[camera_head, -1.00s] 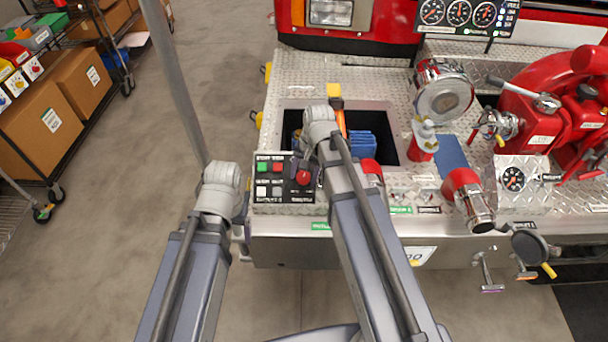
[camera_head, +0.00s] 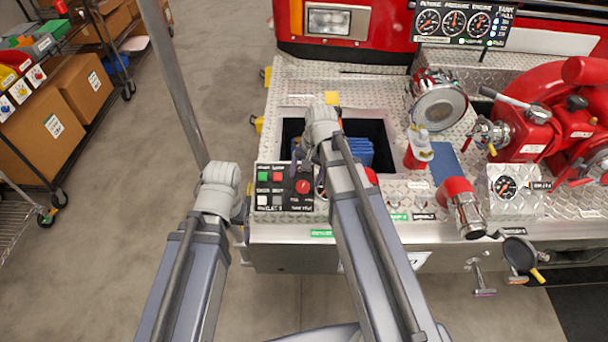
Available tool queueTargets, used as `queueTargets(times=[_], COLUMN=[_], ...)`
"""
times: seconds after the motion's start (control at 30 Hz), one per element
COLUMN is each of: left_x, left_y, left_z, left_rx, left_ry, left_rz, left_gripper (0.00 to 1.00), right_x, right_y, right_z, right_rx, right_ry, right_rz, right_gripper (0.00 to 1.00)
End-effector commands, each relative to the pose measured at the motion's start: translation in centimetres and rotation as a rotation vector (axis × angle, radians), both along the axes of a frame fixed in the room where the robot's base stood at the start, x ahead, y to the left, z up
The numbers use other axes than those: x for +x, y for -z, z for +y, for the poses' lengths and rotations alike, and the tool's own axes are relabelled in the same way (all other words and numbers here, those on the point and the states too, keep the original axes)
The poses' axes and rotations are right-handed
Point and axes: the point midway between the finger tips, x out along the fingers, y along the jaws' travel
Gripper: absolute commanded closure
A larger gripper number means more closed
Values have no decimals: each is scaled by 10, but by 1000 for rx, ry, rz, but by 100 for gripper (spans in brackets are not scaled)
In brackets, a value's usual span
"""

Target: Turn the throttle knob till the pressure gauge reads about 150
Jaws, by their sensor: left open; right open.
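The control panel (camera_head: 270,207) is a dark box at the truck deck's front left corner with green, red and white buttons. A red round knob (camera_head: 303,187) sits at its right side; its label is too small to read. The pressure gauge (camera_head: 453,24) is the middle dial of the board at the top; I cannot read its number surely. My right gripper (camera_head: 297,161) shows only as a small grey part above the panel, apart from the red knob as far as I can see, and is open. My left gripper is hidden behind its arm.
Right of the panel are a red-and-chrome outlet (camera_head: 463,207), a small dial (camera_head: 505,187) and the red pump (camera_head: 535,115). An open bin (camera_head: 375,132) with blue contents lies behind my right arm. A rack with boxes (camera_head: 38,130) stands left; the floor between is clear.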

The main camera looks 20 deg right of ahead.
Motion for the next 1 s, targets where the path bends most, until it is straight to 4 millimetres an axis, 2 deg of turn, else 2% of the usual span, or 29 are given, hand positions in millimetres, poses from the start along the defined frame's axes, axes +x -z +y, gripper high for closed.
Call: queueTargets(times=[0.03,0.27,0.73,1.0], left_x=[0,0,0,0], left_y=[-15,-31,-27,-9], left_z=[0,0,0,0], left_rx=[0,0,0,0], left_ry=[0,0,0,0], left_rz=[0,0,0,0], left_gripper=[17,17,17,17], right_x=[-1,-2,-2,-1], right_y=[-15,-31,-27,-9], right_z=[-1,-4,-4,-2], right_rx=[0,0,0,0], right_ry=[0,0,0,0], right_rz=[0,0,0,0], right_gripper=[17,17,17,17])
